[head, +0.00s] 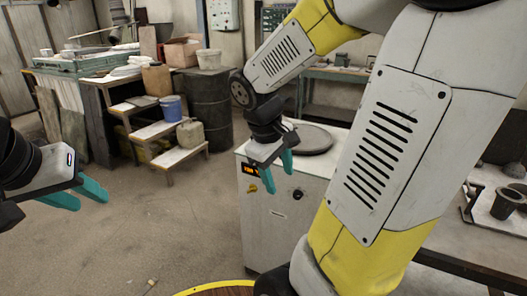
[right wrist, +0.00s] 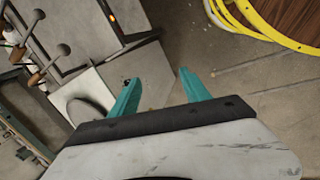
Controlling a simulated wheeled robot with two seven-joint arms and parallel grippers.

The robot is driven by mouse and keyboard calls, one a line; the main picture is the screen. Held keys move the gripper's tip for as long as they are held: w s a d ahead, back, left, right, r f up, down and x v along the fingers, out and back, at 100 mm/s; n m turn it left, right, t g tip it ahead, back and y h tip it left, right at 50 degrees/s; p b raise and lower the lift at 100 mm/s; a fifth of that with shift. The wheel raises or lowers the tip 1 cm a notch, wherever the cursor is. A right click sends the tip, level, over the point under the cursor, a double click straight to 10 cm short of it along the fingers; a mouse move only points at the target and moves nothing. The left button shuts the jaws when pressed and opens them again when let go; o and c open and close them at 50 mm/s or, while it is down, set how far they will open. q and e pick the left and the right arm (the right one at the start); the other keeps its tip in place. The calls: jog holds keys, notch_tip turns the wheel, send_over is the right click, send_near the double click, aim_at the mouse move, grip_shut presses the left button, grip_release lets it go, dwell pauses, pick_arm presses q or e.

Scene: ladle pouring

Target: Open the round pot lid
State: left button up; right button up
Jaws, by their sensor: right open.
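The round pot lid (head: 314,138) is a flat grey disc on top of the white cabinet (head: 268,215). It lies flat, and my right arm covers part of the area around it. My right gripper (head: 278,181) has teal fingers pointing down, apart and empty, in front of the cabinet's top and left of the lid. In the right wrist view the open fingers (right wrist: 157,76) hold nothing, and a dark round shape, likely the lid (right wrist: 88,112), shows at their left. My left gripper (head: 85,196) is open and empty at the far left, well away from the cabinet.
A yellow-rimmed round wooden surface (head: 215,289) is at the bottom edge. A workbench (head: 465,245) with a dark cup (head: 505,203) stands at right. Wooden steps (head: 170,155), a blue bucket (head: 171,108) and a dark drum (head: 208,105) stand behind. Floor at left centre is clear.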

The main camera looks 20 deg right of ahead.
jog(key=w+d+f+n+t+h, duration=0.1)
jog(key=w+d+f+n+h, duration=0.3)
jog(key=w+d+n+h, duration=0.4)
jog(key=w+d+f+n+h, duration=0.4)
jog(key=w+f+n, duration=0.1)
jog(key=w, duration=0.4)
jog(key=w+a+f+n+t, duration=0.3)
jog(key=w+f+n+t, duration=0.2)
jog(key=w+n+t, duration=0.3)
jog(key=shift+g+h, duration=0.3)
jog(key=shift+g, duration=0.4)
jog(key=x, duration=0.8)
jog(key=shift+w+a, duration=0.15)
jog(key=shift+w, duration=0.05)
grip_shut()
